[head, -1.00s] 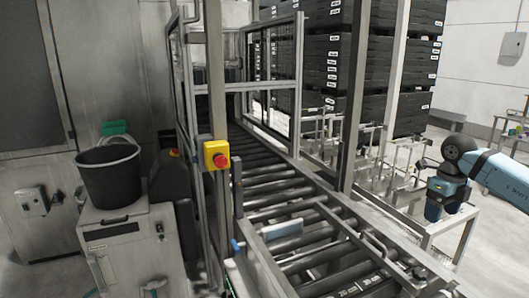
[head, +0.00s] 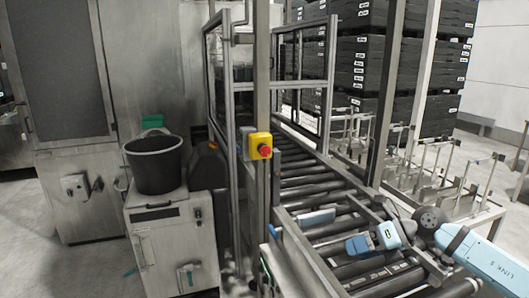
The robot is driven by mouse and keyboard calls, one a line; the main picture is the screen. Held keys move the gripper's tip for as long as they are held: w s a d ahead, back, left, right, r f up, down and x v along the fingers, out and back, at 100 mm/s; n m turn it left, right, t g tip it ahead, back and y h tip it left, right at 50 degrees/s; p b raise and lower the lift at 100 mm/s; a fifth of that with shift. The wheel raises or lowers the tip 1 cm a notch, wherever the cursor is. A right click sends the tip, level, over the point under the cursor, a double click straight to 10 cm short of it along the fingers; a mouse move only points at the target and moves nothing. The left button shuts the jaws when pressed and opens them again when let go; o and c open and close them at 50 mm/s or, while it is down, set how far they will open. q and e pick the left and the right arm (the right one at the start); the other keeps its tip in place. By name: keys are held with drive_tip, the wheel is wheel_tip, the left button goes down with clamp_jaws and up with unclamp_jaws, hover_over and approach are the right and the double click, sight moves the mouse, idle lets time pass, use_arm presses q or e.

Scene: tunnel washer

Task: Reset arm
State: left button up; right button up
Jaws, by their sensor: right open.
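My right arm, light blue with a dark round joint, comes in from the lower right. Its blue wrist reaches left over the roller conveyor (head: 300,188). My right gripper (head: 354,245) is at the end of that wrist, above the near rollers. It is open, with nothing seen in it; its fingers are small and hard to make out. My left arm and left gripper are not in view.
A yellow box with a red emergency button (head: 260,147) is on a post left of the conveyor. A black bucket (head: 155,165) stands on a grey cabinet (head: 165,245). Stacked black crates (head: 360,65) stand behind a metal frame. Metal rails border the rollers.

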drive_tip(key=s+a+r+m+t+y, duration=0.4)
drive_tip(key=s+a+m+t+y, duration=0.15)
drive_tip(key=a+m+t, duration=0.5)
drive_tip(key=s+d+f+m+h, duration=0.55)
drive_tip(key=m+h, duration=0.35)
drive_tip(key=m, duration=0.3)
drive_tip(key=s+d+f+m+h, duration=0.5)
drive_tip(key=f+m+h, duration=0.25)
drive_tip(key=m, duration=0.45)
drive_tip(key=s+f+m+g, duration=0.2)
drive_tip(key=s+f+g, duration=0.25)
drive_tip(key=s, duration=0.55)
drive_tip(key=s+f+m+g, duration=0.2)
drive_tip(key=s+f+g, duration=0.25)
drive_tip(key=s, duration=0.55)
use_arm(q)
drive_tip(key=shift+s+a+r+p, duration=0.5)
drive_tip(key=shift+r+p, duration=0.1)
drive_tip(key=shift+p, duration=0.25)
use_arm(e)
drive_tip(key=w+a+f+t+y, duration=0.1)
drive_tip(key=w+a+f+t, duration=0.1)
drive_tip(key=f, duration=0.3)
drive_tip(key=w+a+f+t+y, duration=0.2)
drive_tip(key=w+a+f+t, duration=0.1)
drive_tip(key=f, duration=0.3)
drive_tip(key=shift+w+a+f+n+t, duration=0.35)
drive_tip(key=shift+a+t, duration=0.1)
drive_tip(key=shift+t, duration=0.3)
